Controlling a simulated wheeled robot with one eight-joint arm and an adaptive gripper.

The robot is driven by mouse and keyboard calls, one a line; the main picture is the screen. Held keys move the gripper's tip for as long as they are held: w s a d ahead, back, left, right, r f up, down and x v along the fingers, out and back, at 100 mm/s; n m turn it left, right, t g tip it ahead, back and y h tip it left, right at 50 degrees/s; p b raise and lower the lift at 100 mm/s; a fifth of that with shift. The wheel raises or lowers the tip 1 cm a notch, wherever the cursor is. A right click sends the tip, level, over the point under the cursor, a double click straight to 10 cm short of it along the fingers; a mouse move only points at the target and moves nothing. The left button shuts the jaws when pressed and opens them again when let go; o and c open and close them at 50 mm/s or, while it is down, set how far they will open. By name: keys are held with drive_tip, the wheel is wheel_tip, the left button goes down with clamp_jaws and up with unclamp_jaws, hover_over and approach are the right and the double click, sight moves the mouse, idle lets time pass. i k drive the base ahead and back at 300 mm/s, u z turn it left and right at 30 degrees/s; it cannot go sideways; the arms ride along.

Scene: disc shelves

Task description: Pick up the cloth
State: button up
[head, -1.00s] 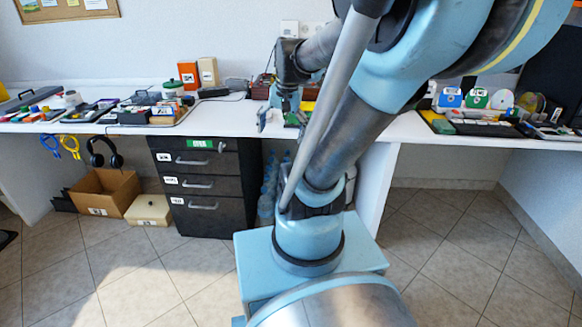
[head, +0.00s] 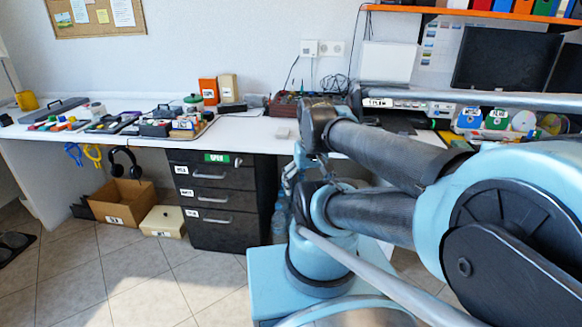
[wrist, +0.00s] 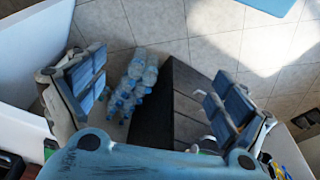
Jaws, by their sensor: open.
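I cannot pick out a cloth in either view. My gripper (wrist: 160,98) is open and empty in the wrist view, its two padded fingers wide apart. Between and beyond them are water bottles (wrist: 134,85) on the floor and the dark drawer unit (wrist: 165,105). In the head view my gripper (head: 290,178) is small and partly hidden by my own arm, at the desk's front edge just right of the drawer unit (head: 222,200).
The white desk (head: 245,132) carries tools and boxes at left, and disc stands (head: 495,118) at right. A cardboard box (head: 120,200), a beige box (head: 163,221) and headphones (head: 125,160) are under the desk. The tiled floor (head: 150,280) in front is clear.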

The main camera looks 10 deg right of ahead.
sight(282, 133)
drive_tip(key=u, duration=1.55)
drive_tip(key=k, duration=1.25)
drive_tip(key=z, duration=1.55)
drive_tip(key=i, duration=1)
drive_tip(key=u, duration=0.05)
